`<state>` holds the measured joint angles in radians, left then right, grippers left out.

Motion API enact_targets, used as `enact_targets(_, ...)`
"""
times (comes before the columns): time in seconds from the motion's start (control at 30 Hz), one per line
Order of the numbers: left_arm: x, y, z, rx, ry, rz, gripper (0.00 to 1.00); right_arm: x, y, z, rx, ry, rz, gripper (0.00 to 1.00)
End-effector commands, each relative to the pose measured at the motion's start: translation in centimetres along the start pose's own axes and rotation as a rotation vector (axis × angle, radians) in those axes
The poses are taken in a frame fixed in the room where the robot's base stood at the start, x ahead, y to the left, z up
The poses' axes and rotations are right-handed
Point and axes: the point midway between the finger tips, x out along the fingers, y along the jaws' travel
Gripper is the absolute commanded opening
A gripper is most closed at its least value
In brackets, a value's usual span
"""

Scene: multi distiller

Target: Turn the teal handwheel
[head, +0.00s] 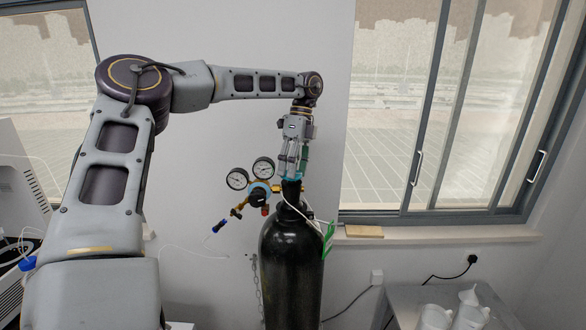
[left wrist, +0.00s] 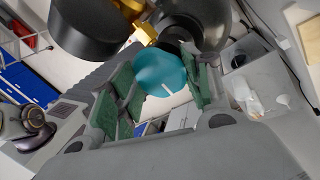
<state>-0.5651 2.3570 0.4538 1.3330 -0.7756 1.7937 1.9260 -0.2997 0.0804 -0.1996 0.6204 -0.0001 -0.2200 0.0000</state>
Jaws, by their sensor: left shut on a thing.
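The teal handwheel (left wrist: 160,70) sits between the green finger pads of my left gripper (left wrist: 165,95) in the left wrist view. In the head view my left gripper (head: 292,165) points down over the top of the black gas cylinder (head: 291,255), shut on the handwheel, of which only a little teal shows between the fingers. The regulator with two round gauges (head: 250,175) is attached at the cylinder's neck, left of the gripper. My right gripper is not in view.
A green tag (head: 328,238) hangs on the cylinder's right shoulder. A windowsill with a small wooden block (head: 363,231) is to the right. A grey table (head: 400,297) with white jugs (head: 470,310) stands at the lower right. A wall is close behind the cylinder.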

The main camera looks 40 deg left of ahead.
Motion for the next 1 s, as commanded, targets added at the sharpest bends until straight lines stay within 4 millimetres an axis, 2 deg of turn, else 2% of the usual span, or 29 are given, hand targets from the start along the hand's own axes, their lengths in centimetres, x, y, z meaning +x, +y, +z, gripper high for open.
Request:
enact_targets(0.5, 0.39, 0.05, -0.23, 0.207, -0.068, 0.009, 0.25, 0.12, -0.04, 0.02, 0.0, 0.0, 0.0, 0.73)
enact_targets(0.87, 0.49, 0.06, -0.23, 0.225, -0.072, 0.011, 0.25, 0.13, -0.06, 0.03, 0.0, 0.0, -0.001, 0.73)
enact_targets(0.9, 0.5, 0.06, -0.22, 0.225, -0.072, 0.011, 0.5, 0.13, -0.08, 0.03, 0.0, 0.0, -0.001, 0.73)
enact_targets(1.0, 0.49, 0.05, -0.21, 0.224, -0.072, 0.011, 0.63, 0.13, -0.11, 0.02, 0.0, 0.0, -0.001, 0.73)
